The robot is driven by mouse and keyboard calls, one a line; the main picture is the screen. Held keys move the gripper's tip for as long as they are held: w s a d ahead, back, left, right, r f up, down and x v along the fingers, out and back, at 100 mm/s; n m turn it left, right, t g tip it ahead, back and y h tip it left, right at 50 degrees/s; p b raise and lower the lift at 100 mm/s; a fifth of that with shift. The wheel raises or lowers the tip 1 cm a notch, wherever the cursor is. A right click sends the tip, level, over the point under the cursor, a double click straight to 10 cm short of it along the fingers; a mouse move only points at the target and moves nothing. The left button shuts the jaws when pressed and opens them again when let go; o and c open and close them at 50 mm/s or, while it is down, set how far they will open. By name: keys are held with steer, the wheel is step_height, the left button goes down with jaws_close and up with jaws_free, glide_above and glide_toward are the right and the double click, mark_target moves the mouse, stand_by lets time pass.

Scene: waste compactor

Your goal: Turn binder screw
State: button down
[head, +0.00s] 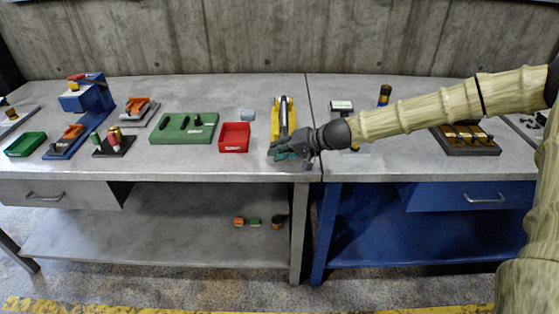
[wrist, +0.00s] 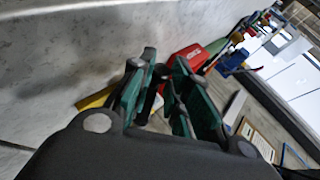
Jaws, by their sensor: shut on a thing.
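The yellow binder (head: 276,124) stands on the grey bench near the middle, with a long grey and black bar along its top. Its yellow edge also shows in the wrist view (wrist: 95,97), left of the fingers. My gripper (head: 283,154) is at the binder's near end, low over the bench. In the wrist view its teal-padded fingers (wrist: 164,82) are shut on a small dark piece, which looks like the binder screw (wrist: 158,84). The fingers and wrist hide most of the screw, so its angle cannot be told.
A red bin (head: 235,137) stands just left of the binder, with a green block board (head: 184,128) beyond it. A light blue cylinder (head: 248,115) lies near the bin.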

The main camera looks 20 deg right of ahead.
steer(key=shift+w+r+m+t+y+b, duration=0.1)
steer(key=shift+m+t+y+b, duration=0.45)
steer(key=shift+b, duration=2.15)
steer(key=shift+n+t+y+b, duration=0.2)
steer(key=shift+y+b, duration=0.65)
steer(key=shift+b, duration=1.8)
steer(key=t+y+b, duration=0.1)
steer(key=b, duration=0.7)
steer(key=m+y+b, duration=0.1)
steer(key=b, duration=0.7)
steer(key=shift+r+m+t+y, duration=0.15)
steer(key=shift+m+t+y, duration=0.1)
steer(key=shift+t+y, duration=0.15)
steer(key=b, duration=0.6)
steer(key=shift+r+t+y, duration=0.25)
steer(key=shift+y, duration=0.05)
steer(key=shift+d+r+m+b, duration=0.1)
steer(key=shift+r+m+b, duration=0.2)
steer(key=shift+b, duration=0.6)
steer(key=c, duration=1.6)
jaws_free()
steer(key=shift+f, duration=0.1)
steer(key=shift+f+v, duration=0.2)
steer(key=shift+v, duration=5.8)
